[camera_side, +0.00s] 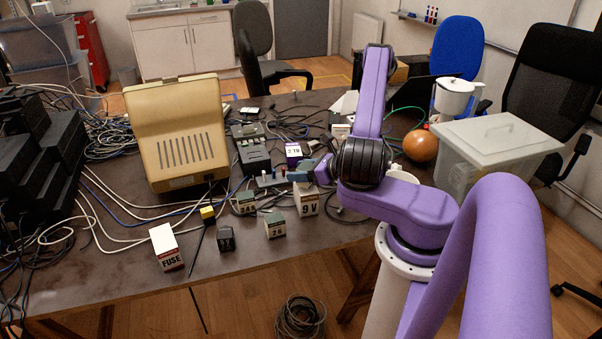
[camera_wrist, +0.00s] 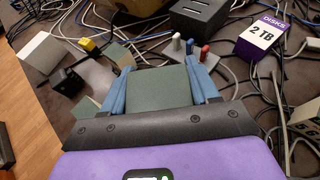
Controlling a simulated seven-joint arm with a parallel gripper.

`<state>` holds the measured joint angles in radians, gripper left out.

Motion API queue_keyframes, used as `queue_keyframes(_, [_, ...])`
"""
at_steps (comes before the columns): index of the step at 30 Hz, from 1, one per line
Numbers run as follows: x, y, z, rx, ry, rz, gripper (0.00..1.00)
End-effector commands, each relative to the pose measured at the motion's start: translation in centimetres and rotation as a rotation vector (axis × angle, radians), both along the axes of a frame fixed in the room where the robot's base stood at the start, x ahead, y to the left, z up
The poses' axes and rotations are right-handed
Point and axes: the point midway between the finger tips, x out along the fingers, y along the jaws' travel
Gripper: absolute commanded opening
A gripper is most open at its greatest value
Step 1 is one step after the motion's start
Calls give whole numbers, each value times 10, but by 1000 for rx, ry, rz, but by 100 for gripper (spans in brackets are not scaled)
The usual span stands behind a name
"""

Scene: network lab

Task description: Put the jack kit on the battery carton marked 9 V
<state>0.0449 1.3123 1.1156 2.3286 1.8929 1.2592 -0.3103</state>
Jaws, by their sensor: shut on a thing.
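The carton marked 9 V (camera_side: 307,201) stands upright just below my gripper (camera_side: 303,177) in the side view. In the wrist view my gripper (camera_wrist: 160,88) has its blue fingers on both sides of a flat green-topped carton (camera_wrist: 160,93). By its place this looks like the 9 V carton; its label is hidden there. Whether it touches the table is unclear. A low piece with blue, white and red pegs (camera_wrist: 190,47), which looks like the jack kit, is beyond the fingertips, outside the grip. It also shows left of my gripper in the side view (camera_side: 268,181).
Green-topped cartons (camera_side: 246,203) (camera_side: 275,226), a small black box (camera_side: 226,239) and a FUSE carton (camera_side: 166,248) stand near the front. Bare table (camera_side: 110,275) lies at the front left.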

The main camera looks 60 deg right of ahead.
Motion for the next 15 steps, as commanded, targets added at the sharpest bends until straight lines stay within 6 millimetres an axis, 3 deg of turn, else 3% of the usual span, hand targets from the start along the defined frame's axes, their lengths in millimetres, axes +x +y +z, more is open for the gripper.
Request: queue_keyframes(15, [0, 0, -10, 0, -1, 0, 21])
